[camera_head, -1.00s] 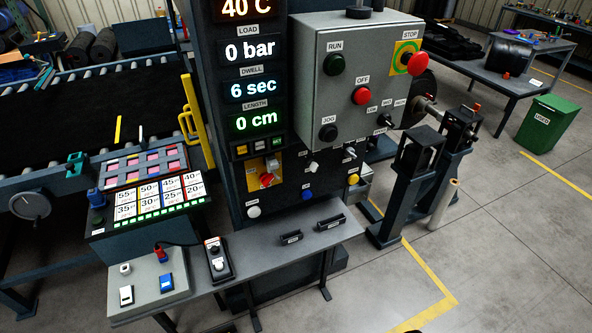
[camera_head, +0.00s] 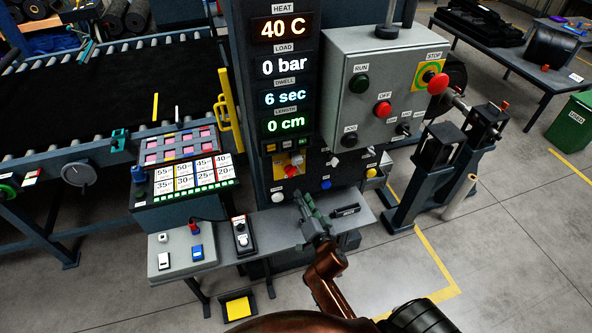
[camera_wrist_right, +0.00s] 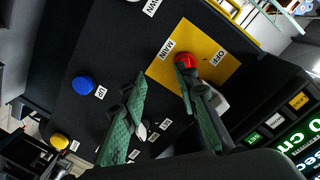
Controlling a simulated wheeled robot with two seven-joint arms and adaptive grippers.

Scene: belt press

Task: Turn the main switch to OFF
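The main switch is a red knob (camera_head: 291,170) on a yellow plate on the lower front of the dark column. In the right wrist view the red knob (camera_wrist_right: 186,61) sits on the yellow plate (camera_wrist_right: 205,45), which is lettered MAIN and OFF. My right gripper (camera_head: 306,203) is in front of the column, below the switch, over the shelf. In the right wrist view its two green fingers (camera_wrist_right: 163,88) are spread with nothing between them. One fingertip overlaps the red knob's lower edge; I cannot tell whether it touches. My left gripper is not in view.
A blue button (camera_wrist_right: 83,85) and a yellow button (camera_wrist_right: 59,141) are on the same panel. A grey control box (camera_head: 380,90) with a red stop button juts out above right. The narrow shelf (camera_head: 275,228) carries a small black switch box (camera_head: 242,235).

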